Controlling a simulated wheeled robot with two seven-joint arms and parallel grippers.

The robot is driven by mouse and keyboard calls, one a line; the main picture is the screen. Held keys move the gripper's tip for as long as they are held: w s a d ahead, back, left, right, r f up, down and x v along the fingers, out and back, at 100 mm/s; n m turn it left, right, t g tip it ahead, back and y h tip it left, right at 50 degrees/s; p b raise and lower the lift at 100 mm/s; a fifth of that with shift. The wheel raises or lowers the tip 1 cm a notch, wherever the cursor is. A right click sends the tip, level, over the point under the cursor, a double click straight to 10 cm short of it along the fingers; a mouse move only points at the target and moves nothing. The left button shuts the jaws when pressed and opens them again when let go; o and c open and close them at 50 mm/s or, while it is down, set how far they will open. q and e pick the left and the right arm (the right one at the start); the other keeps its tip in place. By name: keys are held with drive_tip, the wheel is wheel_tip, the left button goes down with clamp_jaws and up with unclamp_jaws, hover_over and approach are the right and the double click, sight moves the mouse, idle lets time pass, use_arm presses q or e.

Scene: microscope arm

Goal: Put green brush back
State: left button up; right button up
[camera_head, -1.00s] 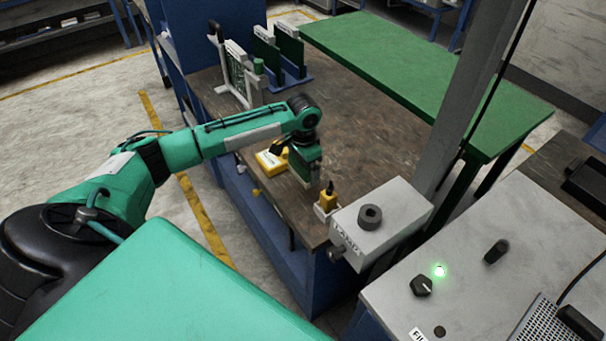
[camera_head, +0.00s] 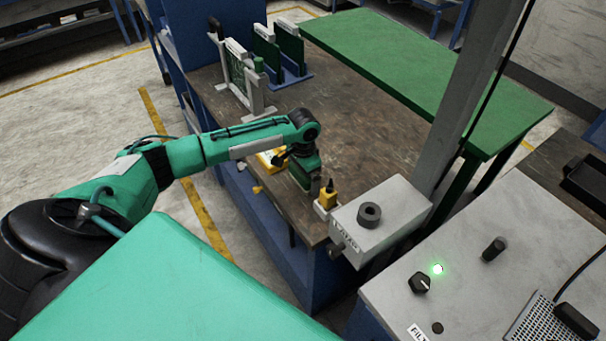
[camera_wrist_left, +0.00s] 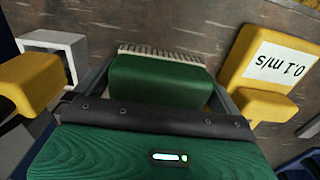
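The green brush (camera_wrist_left: 158,80) with pale bristles shows in the left wrist view, bristles at its far edge, over the brown bench top. My left gripper (camera_head: 305,172) is low over the bench in the head view. In the left wrist view its grey fingers (camera_wrist_left: 160,88) stand wide apart, one on each side of the brush. Narrow gaps seem to show beside the brush; any contact is unclear. In the head view the hand largely hides the brush. My right gripper is not in view.
A yellow meter (camera_wrist_left: 268,72) labelled 0.1 m/s lies right of the brush in the wrist view. A white holder (camera_wrist_left: 62,46) with a yellow piece is at left. A grey box (camera_head: 380,222) stands at the bench's near corner. Circuit board racks (camera_head: 290,75) stand at the back.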

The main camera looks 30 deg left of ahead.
use_arm(q)
wheel_tip(320, 180, up, 11)
drive_tip(key=b, duration=0.2)
drive_tip(key=shift+b, duration=0.35)
drive_tip(key=shift+r, duration=0.65)
